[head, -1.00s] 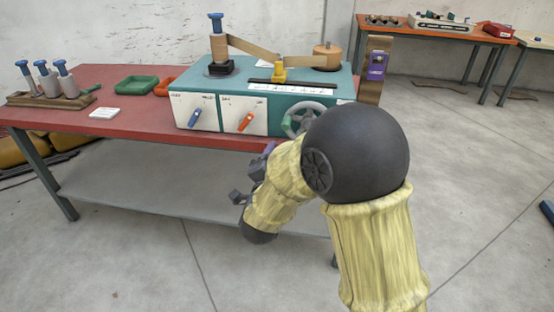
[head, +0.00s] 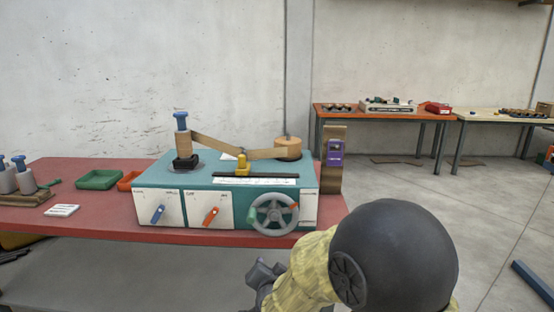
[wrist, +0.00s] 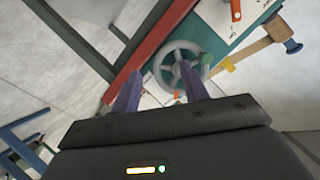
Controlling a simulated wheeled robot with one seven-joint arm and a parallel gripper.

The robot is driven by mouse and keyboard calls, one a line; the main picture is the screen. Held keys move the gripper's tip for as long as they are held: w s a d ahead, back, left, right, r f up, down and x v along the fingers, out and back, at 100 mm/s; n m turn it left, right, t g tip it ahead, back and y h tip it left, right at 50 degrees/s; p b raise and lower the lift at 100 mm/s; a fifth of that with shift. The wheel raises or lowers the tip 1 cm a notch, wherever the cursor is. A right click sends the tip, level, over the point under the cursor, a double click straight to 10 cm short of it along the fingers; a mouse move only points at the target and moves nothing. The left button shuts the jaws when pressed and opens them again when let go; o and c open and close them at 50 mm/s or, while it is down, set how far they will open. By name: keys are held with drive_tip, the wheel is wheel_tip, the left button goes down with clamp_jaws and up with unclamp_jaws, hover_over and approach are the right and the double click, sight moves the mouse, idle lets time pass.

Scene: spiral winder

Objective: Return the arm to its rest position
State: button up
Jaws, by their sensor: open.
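My arm reaches in from the lower right of the head view, with a dark round joint and a pale yellow link. My gripper shows in the wrist view (wrist: 158,92) as two purple fingers standing apart with nothing between them. In the head view the arm's end is partly cut off by the bottom edge. The winder (head: 170,175), a teal-topped box with white front panels, stands on the red table (head: 110,232). Its grey handwheel (head: 272,214) faces the arm, and the wheel also shows beyond the fingers in the wrist view (wrist: 183,66). The fingers look clear of it.
Green (head: 100,180) and orange trays (head: 128,182) and a spool rack (head: 28,199) sit on the table's left. Open grey floor (head: 480,220) lies to the right.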

drive_tip(key=s+d+f+n+g+h, duration=0.1)
drive_tip(key=s+d+f+n+g, duration=0.3)
drive_tip(key=s+d, duration=0.55)
drive_tip(key=s+d+f+n+g+h, duration=0.1)
drive_tip(key=s+d+f+n+g, duration=0.15)
drive_tip(key=s+d+g, duration=0.65)
wheel_tip(320, 180, up, 25)
drive_tip(key=s+a+t+p, duration=0.1)
drive_tip(key=t+p, duration=0.1)
drive_tip(key=p, duration=2.3)
drive_tip(key=shift+s+f, duration=0.1)
drive_tip(key=shift+c, duration=0.8)
drive_tip(key=shift+a, duration=0.1)
